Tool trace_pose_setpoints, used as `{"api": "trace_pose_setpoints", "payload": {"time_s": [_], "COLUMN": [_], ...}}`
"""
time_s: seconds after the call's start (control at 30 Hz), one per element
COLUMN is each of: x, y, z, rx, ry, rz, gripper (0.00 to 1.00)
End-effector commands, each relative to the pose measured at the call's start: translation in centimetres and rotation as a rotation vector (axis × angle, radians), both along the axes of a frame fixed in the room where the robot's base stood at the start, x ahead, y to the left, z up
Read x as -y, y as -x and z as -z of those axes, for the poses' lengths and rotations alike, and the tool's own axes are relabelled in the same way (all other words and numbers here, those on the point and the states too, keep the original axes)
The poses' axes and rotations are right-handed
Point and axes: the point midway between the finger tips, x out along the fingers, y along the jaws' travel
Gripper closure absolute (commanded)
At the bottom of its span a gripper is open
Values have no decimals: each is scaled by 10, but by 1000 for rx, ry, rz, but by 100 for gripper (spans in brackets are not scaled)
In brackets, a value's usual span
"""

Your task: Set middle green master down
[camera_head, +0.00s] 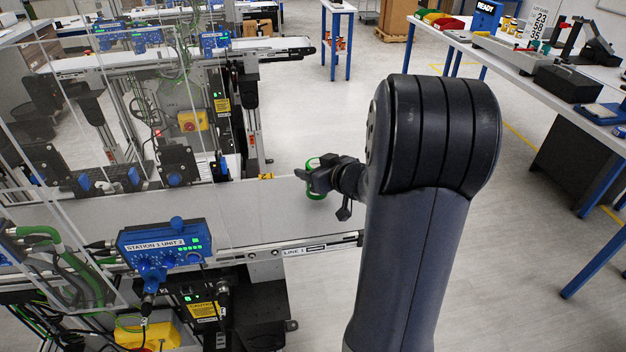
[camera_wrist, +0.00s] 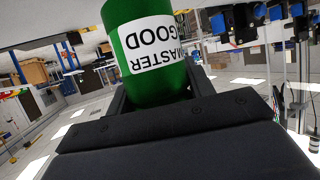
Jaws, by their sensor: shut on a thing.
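The green master (camera_head: 314,193) is a green cylinder at the right end of the conveyor belt. In the wrist view the green master (camera_wrist: 120,20) has a white label reading "MASTER GOOD", upside down in that picture. My gripper (camera_head: 312,179) is shut on it, with the fingers around its sides. Part of the cylinder is hidden behind the fingers in the head view. The cylinder looks upright over or on the grey belt (camera_head: 240,208); I cannot tell whether its base touches the belt.
A blue control box (camera_head: 165,247) marked "STATION 1 UNIT 2" stands at the belt's near edge. Clear guard panels (camera_head: 60,100) stand on the left. A second conveyor (camera_head: 180,55) lies behind. The belt left of the gripper is bare. A workbench (camera_head: 530,65) stands at the right.

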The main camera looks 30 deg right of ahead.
Motion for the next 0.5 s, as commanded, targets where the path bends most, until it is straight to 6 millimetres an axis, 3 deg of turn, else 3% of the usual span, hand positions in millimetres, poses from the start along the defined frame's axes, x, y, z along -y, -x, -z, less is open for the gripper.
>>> {"api": "trace_pose_setpoints", "payload": {"time_s": [0.03, 0.17, 0.5], "x": [0, 0, 0], "y": [0, 0, 0], "z": [11, 24, 26], "rx": [-3, 0, 1], "ry": [-4, -2, 0], "rz": [0, -1, 0], "gripper": [83, 83, 83]}}
